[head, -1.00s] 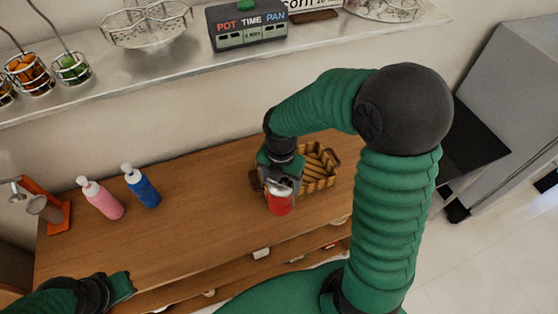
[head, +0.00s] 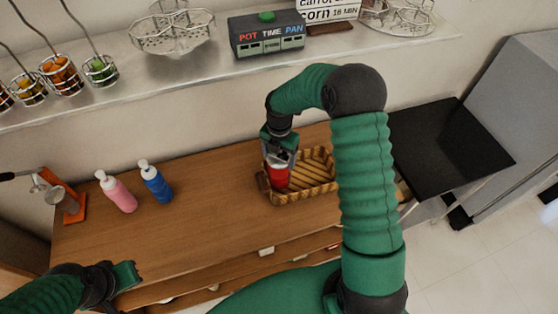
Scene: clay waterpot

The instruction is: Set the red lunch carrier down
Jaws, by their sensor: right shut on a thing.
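The red lunch carrier (head: 279,178) is a small red container with a pale top, in the head view at the left end of a woven basket (head: 306,191). My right gripper (head: 278,160) points down and is shut on its top. The carrier overlaps the basket's left part in the picture; I cannot tell whether it touches the basket's floor. My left gripper (head: 128,275) is low at the left, over the counter's front edge and away from the carrier. Its fingers are too unclear to tell open from shut.
The wooden counter (head: 200,225) is clear left of the basket. A pink bottle (head: 118,193) and a blue bottle (head: 156,184) stand at its left. A shelf (head: 195,75) runs behind, holding a timer box (head: 266,36). A black table (head: 447,145) is at the right.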

